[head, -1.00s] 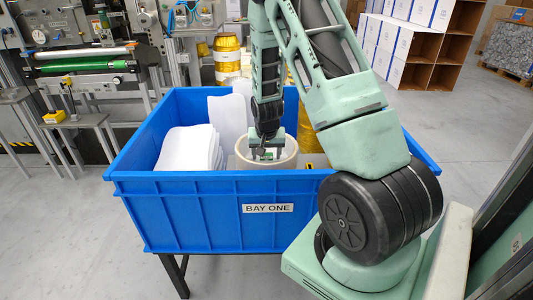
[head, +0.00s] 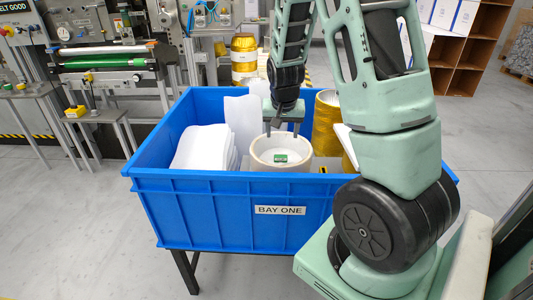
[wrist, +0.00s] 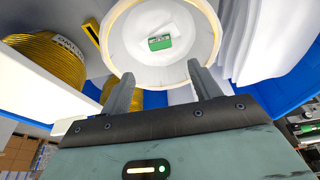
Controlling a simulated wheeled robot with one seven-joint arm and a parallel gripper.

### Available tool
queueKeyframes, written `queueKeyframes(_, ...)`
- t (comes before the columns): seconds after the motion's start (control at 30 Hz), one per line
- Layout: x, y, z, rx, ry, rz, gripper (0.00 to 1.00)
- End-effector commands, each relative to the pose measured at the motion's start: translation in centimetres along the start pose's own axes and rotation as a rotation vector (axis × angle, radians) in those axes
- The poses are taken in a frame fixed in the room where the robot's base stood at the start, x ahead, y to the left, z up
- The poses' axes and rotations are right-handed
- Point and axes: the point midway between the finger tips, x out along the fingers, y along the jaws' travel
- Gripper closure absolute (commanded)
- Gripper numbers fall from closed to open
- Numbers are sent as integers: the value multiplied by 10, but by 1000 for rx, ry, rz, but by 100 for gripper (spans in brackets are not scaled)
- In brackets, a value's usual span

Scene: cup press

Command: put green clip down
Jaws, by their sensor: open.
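The green clip (head: 281,158) lies inside a round cream tub (head: 264,165), on something white at its bottom. The clip also shows in the wrist view (wrist: 160,43), near the middle of the tub's interior (wrist: 196,62). My gripper (head: 283,130) is above the tub's far rim, open and empty. In the wrist view my gripper's two fingers (wrist: 164,88) are spread apart, with the tub's rim just beyond them and the clip clear of both.
The tub stands in a blue bin (head: 205,207) labelled BAY ONE. White curved sheets (head: 202,148) stand left of the tub. Yellow spools (head: 326,125) stand to its right. The bin walls surround all of these.

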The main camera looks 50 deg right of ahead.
Motion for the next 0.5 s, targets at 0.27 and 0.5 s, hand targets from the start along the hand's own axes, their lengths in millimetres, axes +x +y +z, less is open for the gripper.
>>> queueKeyframes(0.27, -22, -51, 36, -140, -41, -67, 38)
queueKeyframes(0.5, -111, -157, 204, -706, -172, -238, 38)
